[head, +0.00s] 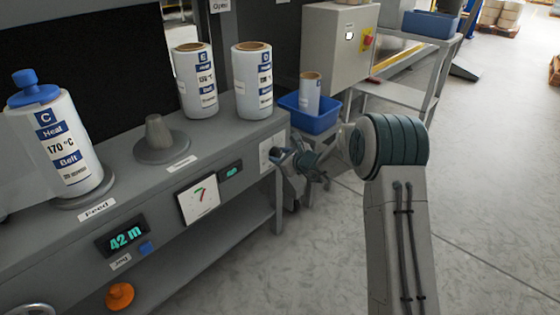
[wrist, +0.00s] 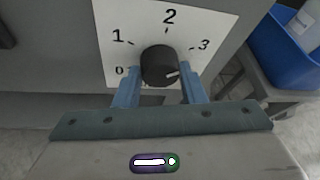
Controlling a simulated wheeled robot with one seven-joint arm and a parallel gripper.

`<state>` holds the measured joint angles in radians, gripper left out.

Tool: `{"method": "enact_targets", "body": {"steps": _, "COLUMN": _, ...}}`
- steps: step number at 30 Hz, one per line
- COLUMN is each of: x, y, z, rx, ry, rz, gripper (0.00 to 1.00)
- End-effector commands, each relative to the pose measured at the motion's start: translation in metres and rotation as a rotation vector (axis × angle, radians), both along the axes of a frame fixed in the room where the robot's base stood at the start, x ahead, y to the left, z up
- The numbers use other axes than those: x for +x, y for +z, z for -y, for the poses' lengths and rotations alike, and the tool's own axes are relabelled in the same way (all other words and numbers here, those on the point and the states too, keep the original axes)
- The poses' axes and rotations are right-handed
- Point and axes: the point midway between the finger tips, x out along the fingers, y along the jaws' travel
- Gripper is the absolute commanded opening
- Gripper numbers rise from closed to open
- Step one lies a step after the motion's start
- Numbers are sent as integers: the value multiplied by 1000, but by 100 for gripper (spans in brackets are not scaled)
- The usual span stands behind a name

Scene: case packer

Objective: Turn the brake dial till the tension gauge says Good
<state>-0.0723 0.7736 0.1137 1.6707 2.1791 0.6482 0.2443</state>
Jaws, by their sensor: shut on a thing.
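The brake dial (wrist: 158,64) is a black knob on a white plate (wrist: 125,60) marked 0, 1, 2 and 3. Its white pointer line points right, below the 3; any mark there is hidden by a finger. My gripper (wrist: 162,84) is shut on the knob, one blue finger at each side. In the head view my gripper (head: 283,156) is at the right end of the machine front, by the white dial plate (head: 265,153). A white square gauge (head: 199,201) with small red and green marks is left of it; its reading is too small to tell.
A green-lit display (head: 230,171) sits beside the gauge, and another (head: 123,236) reads 42 m. Labelled rolls (head: 197,85) stand on the machine top. A blue bin (head: 313,121) is just beyond my gripper.

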Motion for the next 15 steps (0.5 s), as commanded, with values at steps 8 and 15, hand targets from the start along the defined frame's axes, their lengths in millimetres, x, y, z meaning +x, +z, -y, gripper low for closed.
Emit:
{"method": "enact_targets", "body": {"steps": 8, "x": 1, "y": 1, "z": 2, "rx": 0, "ry": -6, "rz": 0, "gripper": 14}}
{"method": "enact_targets", "body": {"steps": 15, "x": 0, "y": 0, "z": 0, "rx": 0, "ry": -2, "rz": -1, "gripper": 58}}
